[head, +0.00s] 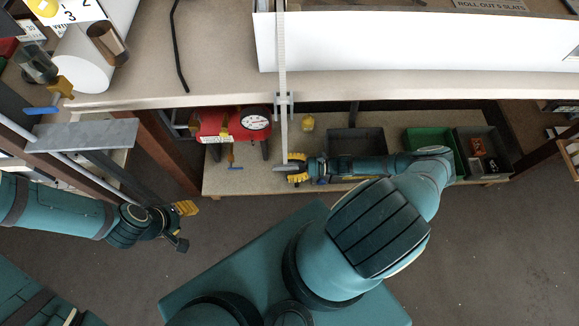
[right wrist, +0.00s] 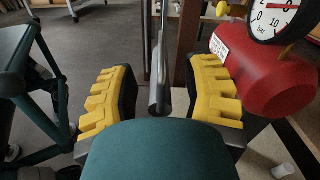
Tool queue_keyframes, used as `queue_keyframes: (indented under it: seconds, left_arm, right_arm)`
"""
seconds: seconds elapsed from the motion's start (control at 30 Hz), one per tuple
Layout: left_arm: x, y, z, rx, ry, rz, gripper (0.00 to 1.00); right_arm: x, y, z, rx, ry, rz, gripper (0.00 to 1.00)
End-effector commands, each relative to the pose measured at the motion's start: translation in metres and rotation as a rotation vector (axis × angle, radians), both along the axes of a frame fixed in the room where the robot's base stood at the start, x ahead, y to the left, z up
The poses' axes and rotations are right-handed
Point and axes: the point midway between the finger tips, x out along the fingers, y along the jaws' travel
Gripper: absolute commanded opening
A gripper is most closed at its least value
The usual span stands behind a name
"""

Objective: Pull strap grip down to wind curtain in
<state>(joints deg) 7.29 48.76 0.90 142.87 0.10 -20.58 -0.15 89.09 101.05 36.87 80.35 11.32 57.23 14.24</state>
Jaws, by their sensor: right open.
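A pale strap (head: 282,60) hangs past the white panel (head: 410,48) and through a grey bracket (head: 284,100) at the bench edge. Its lower end reaches my right gripper (head: 297,169). In the right wrist view the yellow-padded fingers of this gripper (right wrist: 160,100) stand wide apart. A dark grey bar (right wrist: 159,95), seemingly the strap grip, lies between them, with a gap on each side. Whether it lies fully within finger reach is hard to tell. My left gripper (head: 183,226) is at the left, empty, with its fingers apart, away from the strap.
A red compressor (head: 220,124) with a gauge stands on the lower shelf left of the strap. A black bin (head: 357,143) and a green bin (head: 430,140) stand to the right. The bench edge (head: 180,101) runs above the shelf. A white roll (head: 85,60) lies on the bench.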

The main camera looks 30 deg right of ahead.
Motion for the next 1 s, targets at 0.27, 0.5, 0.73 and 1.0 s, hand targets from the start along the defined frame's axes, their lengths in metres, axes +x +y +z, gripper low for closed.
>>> queue_keyframes:
  seconds: [0.27,0.5,0.73,1.0]
  left_arm:
    - [0.000,0.000,0.000,0.000,0.000,0.000,0.48]
    - [0.000,0.000,0.000,0.000,0.000,0.000,0.48]
    - [0.000,0.000,0.000,0.000,0.000,0.000,0.48]
    - [0.000,0.000,0.000,0.000,0.000,0.000,0.48]
  right_arm:
    - [-0.019,-0.033,-0.001,-0.005,0.002,-0.002,0.48]
    - [-0.045,-0.074,-0.001,-0.004,0.003,-0.001,0.48]
    - [-0.059,-0.097,0.000,-0.002,0.001,0.000,0.48]
    - [-0.062,-0.102,0.000,0.000,0.000,0.000,0.48]
